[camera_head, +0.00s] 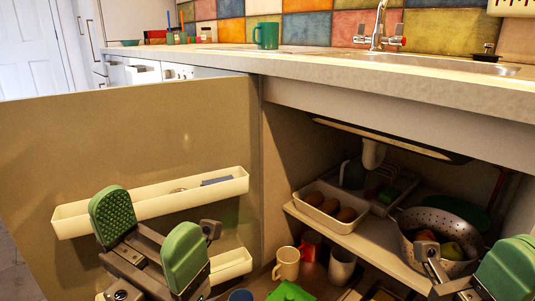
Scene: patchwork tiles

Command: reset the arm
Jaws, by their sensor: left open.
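My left gripper (150,232) is at the lower left, in front of the open cabinet door (130,130). Its two green pads stand wide apart with nothing between them. It overlaps the white door shelf (150,201) in the picture; I cannot tell whether it touches it. My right gripper (503,270) shows only in part at the lower right corner, with one green pad in view. It is in front of the under-sink cabinet and overlaps the colander (436,221) in the picture. Its opening is not visible.
Inside the cabinet, a white tray (309,209) of brown round items sits on a shelf. Cups, such as a cream mug (287,263), stand below. The countertop (330,67) above carries a green mug (266,36) and a tap (377,30).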

